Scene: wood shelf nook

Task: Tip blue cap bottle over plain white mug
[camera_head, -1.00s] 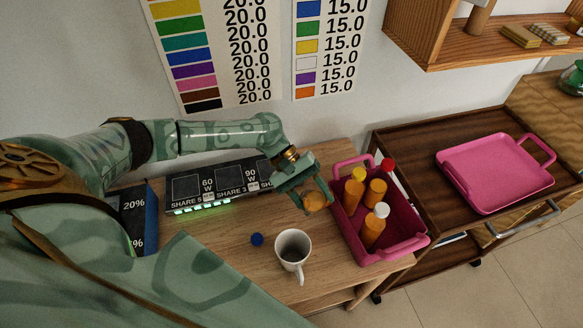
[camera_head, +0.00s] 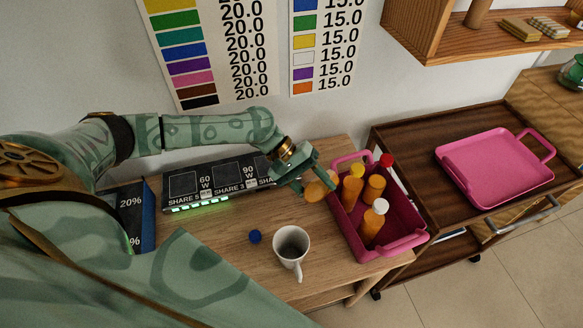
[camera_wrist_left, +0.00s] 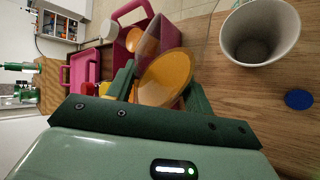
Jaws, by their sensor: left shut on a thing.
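My left gripper (camera_head: 312,186) is shut on an orange bottle (camera_head: 321,188), held above the table beside the pink crate; the bottle looks tilted. In the left wrist view the bottle (camera_wrist_left: 166,76) shows between the fingers, and no cap shows on it. A blue cap (camera_head: 256,237) lies loose on the table; it also shows in the left wrist view (camera_wrist_left: 299,99). The plain white mug (camera_head: 291,246) stands upright near the table's front, below and left of the bottle in the head view. In the left wrist view the mug (camera_wrist_left: 259,38) looks empty. My right gripper is out of view.
A pink crate (camera_head: 400,246) holds several orange bottles with white, yellow and red caps, close to my left gripper. A dark display box (camera_head: 215,184) stands along the wall. A pink tray (camera_head: 497,172) lies on the brown cart at right. Wooden shelf (camera_head: 440,48) above.

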